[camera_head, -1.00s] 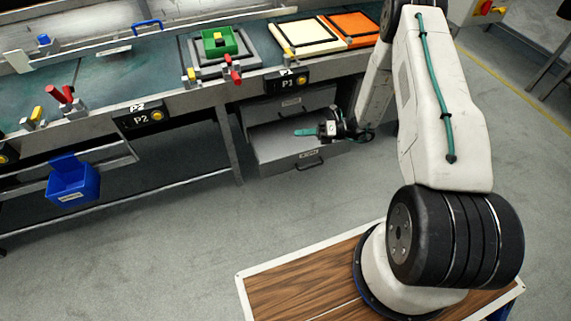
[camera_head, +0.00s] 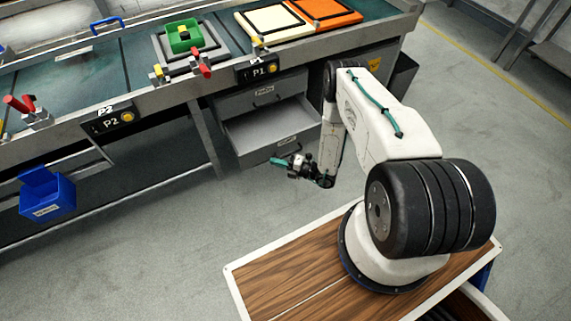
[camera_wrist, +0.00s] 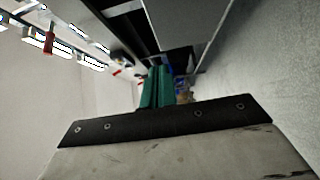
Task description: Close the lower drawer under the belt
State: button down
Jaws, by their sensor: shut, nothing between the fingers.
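The lower drawer (camera_head: 265,133) under the belt is pulled open, and its grey interior shows empty in the head view. Its front panel (camera_head: 283,147) faces the free floor and has a dark handle. The upper drawer (camera_head: 260,96) above it is shut. My gripper (camera_head: 277,161) is shut and empty, with teal fingers pointing left. It is in front of the lower drawer's front panel, close to the handle; I cannot tell whether it touches. The wrist view shows the shut teal fingers (camera_wrist: 157,87), with a grey panel at upper right.
The belt (camera_head: 150,52) runs above the drawers, carrying a green tray (camera_head: 183,37) and cream and orange panels. A blue bin (camera_head: 47,194) hangs at the left under the bench. A dark bin (camera_head: 403,72) stands right of the drawers. Grey floor in front is clear.

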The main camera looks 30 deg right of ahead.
aim_at(255, 151)
jog(key=w, duration=0.2)
jog(key=w+a, duration=0.1)
jog(key=w, duration=0.1)
jog(key=w+a, duration=0.1)
jog(key=w, duration=0.1)
jog(key=shift+w+a, duration=0.15)
jog(key=shift+a, duration=0.1)
jog(key=shift+w, duration=0.1)
